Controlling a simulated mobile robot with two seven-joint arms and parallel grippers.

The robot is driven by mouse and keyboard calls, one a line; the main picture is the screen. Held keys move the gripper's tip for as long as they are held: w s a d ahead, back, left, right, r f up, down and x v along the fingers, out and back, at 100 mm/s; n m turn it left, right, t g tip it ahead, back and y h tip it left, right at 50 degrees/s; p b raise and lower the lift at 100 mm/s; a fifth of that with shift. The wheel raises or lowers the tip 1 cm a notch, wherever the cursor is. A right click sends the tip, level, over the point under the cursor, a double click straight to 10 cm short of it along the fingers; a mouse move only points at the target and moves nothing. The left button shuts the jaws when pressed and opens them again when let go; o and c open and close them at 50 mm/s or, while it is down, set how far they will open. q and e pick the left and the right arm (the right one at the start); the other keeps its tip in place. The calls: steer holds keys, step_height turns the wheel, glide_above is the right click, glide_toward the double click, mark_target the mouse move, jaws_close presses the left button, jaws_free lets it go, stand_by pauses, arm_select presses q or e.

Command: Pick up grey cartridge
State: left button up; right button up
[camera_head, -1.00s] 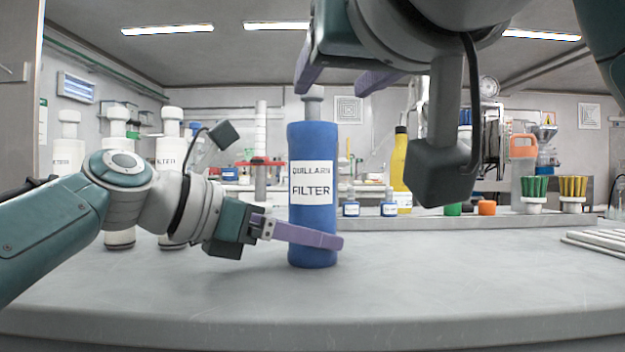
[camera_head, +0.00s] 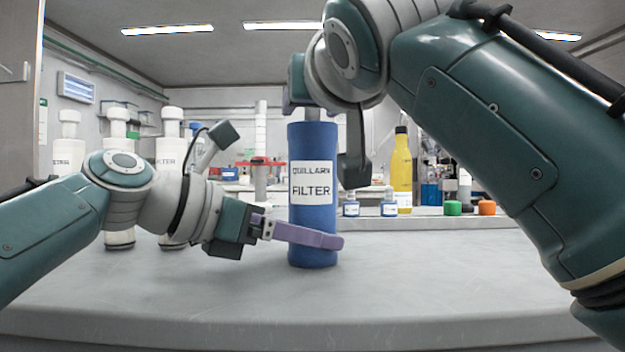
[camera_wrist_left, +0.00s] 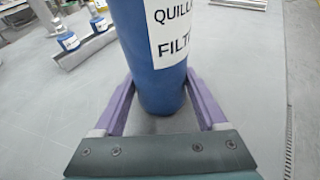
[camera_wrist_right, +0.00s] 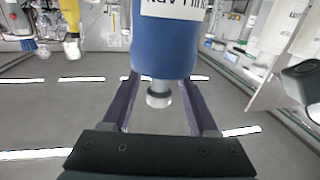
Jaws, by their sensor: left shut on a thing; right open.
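A tall blue cylinder (camera_head: 313,228) labelled "QUILLARY FILTER" stands upright on the counter. A grey stub (camera_head: 313,114) tops it, and it also shows in the right wrist view (camera_wrist_right: 159,94). I cannot tell whether this stub belongs to a grey cartridge. My left gripper (camera_wrist_left: 160,88) is shut on the cylinder's lower part, one finger on each side. My right gripper (camera_wrist_right: 160,88) is open at the top, its fingers apart on either side of the stub.
Several white filter bottles (camera_head: 170,152) stand at the left, behind my left arm. A yellow bottle (camera_head: 401,172), small blue bottles (camera_head: 389,203) and green (camera_head: 453,208) and orange (camera_head: 487,208) caps stand behind. The front of the counter (camera_head: 200,300) is clear.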

jaws_close()
stand_by(0.5)
